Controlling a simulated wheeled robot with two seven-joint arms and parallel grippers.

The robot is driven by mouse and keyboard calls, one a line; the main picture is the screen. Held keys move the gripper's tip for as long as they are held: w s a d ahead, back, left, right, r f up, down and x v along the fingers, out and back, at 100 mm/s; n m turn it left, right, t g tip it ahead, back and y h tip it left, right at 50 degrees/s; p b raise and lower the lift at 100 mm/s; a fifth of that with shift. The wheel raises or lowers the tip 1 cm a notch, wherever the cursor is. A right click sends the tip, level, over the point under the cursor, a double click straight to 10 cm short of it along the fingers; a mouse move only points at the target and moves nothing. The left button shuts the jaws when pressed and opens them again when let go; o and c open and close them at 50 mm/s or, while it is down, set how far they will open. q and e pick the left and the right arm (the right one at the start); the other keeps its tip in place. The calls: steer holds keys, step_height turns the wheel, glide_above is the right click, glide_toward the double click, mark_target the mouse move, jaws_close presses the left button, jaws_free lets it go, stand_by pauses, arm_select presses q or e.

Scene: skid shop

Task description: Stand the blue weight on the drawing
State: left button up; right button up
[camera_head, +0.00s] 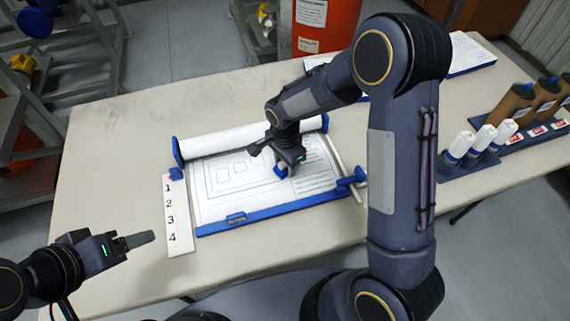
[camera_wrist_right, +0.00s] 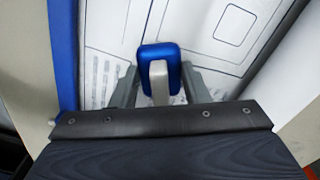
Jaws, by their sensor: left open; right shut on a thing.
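The drawing (camera_head: 215,205) lies flat on a blue-edged board on the table, with a thick paper roll (camera_head: 240,140) along its back edge. My right gripper (camera_head: 288,167) is over the right half of the drawing, shut on the blue weight (camera_head: 281,172). In the right wrist view the blue weight (camera_wrist_right: 172,52) sits between the fingers, with a pale grey upright part in front of it. The drawing (camera_wrist_right: 110,30) shows beneath it; I cannot tell whether the weight touches the paper.
A white strip numbered 1 to 4 (camera_head: 178,220) lies left of the board. A blue piece (camera_head: 350,179) is at the board's right edge. White blue-based bottles (camera_head: 462,146) and a rack of brown bottles (camera_head: 515,103) stand at the right. The table's left side is clear.

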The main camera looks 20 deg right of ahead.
steer(key=shift+f, duration=0.5)
steer(key=shift+f, duration=0.2)
steer(key=o, duration=1.2)
steer(key=shift+r, duration=0.1)
